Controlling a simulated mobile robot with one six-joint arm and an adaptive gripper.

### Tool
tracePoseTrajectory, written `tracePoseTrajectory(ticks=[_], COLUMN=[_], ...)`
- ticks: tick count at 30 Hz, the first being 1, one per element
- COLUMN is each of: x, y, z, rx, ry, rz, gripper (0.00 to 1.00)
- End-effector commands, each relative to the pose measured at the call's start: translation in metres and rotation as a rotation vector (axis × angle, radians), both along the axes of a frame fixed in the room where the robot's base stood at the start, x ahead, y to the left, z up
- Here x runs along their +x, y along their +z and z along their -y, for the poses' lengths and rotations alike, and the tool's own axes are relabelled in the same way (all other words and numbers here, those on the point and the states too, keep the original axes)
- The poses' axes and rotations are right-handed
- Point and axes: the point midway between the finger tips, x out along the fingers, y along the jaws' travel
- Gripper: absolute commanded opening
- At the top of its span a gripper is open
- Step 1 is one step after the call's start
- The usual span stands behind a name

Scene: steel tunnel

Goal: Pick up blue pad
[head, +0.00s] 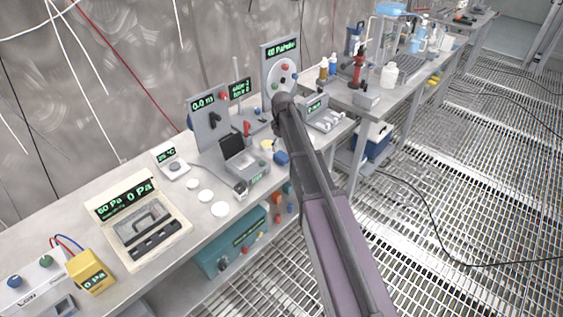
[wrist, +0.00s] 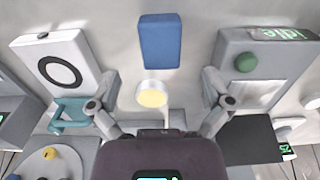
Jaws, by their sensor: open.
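The blue pad (wrist: 158,41) is a small flat rectangle lying on the pale bench top, at the upper middle of the wrist view. In the head view, a small blue block (head: 282,158) near the bench's front edge, just left of my arm, appears to be the same pad. My gripper (wrist: 160,82) is open and empty, its two fingers spread wide to the left and right. The pad shows beyond the fingers, centred between them and apart from both. In the head view my arm hides the gripper's fingers.
A yellow-topped round dish (wrist: 152,96) lies between the pad and my gripper. A white device with a black ring (wrist: 60,70) stands left, and a grey device with a green button (wrist: 246,62) stands right. Several white discs (head: 206,196) lie on the bench.

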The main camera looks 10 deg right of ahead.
Motion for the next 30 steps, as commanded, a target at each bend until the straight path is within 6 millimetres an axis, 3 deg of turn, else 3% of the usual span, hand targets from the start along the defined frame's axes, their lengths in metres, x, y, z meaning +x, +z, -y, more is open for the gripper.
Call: tracePoseTrajectory(ticks=[17, 30], x=[0.000, 0.002], y=[-0.005, -0.037], z=[0.000, -0.002], rx=[0.000, 0.000], ry=[0.000, 0.000], rz=[0.000, 0.000], gripper=[1.00, 1.00])
